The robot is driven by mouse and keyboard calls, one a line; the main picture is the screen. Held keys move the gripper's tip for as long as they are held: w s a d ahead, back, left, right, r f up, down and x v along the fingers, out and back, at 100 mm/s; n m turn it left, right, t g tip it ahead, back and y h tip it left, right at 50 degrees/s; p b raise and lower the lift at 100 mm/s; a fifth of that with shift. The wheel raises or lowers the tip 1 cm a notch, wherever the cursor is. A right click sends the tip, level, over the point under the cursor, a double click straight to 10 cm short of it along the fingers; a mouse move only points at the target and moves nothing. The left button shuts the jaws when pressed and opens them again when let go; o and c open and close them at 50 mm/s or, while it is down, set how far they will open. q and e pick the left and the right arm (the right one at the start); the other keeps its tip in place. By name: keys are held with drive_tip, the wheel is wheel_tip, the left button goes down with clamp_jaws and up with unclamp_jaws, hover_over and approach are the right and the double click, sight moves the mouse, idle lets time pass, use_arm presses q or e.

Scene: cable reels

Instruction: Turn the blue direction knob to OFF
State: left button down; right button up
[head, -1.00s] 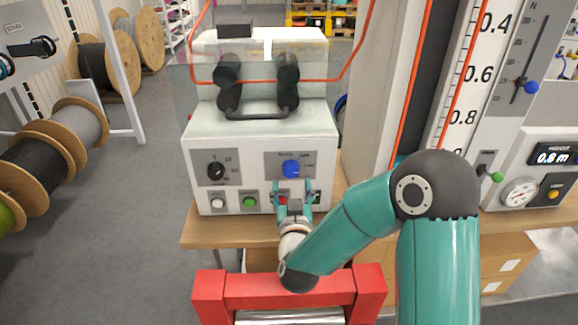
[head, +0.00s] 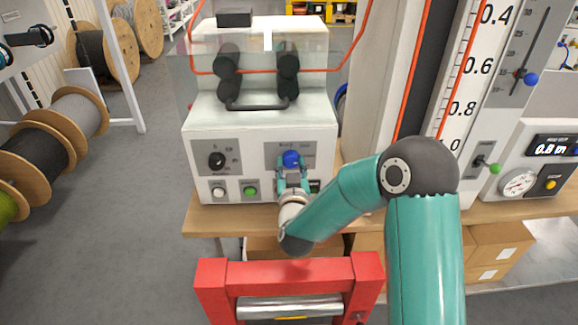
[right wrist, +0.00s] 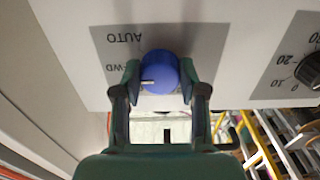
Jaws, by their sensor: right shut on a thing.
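The blue direction knob (head: 291,158) sits on a grey plate at the right of the white machine's front. My right gripper (head: 291,176) is at the knob from below, with one finger on each side. In the right wrist view, my right gripper (right wrist: 160,90) is shut on the blue knob (right wrist: 160,72). That view is upside down. The knob's white mark points to picture left, near the FWD lettering. AUTO shows above it, and the rest of the plate's lettering is hidden. My left gripper is not in view.
A black knob (head: 217,160) is on the machine's left plate. White (head: 218,192) and green (head: 251,191) buttons lie below. A red frame with a metal roller (head: 290,307) stands in front. A tall scale (head: 463,80) and cable reels (head: 35,155) flank the machine.

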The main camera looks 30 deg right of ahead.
drive_tip(key=shift+a, duration=0.3)
drive_tip(key=shift+c, duration=0.7)
drive_tip(key=shift+d, duration=0.2)
drive_tip(key=shift+n+b, duration=0.75)
drive_tip(key=shift+n, duration=0.15)
drive_tip(key=shift+n+b, duration=0.65)
drive_tip(key=shift+n, duration=0.45)
drive_tip(key=shift+r+n+b, duration=0.1)
drive_tip(key=shift+n+b, duration=0.25)
drive_tip(key=shift+n, duration=2.05)
drive_tip(key=shift+r, duration=0.1)
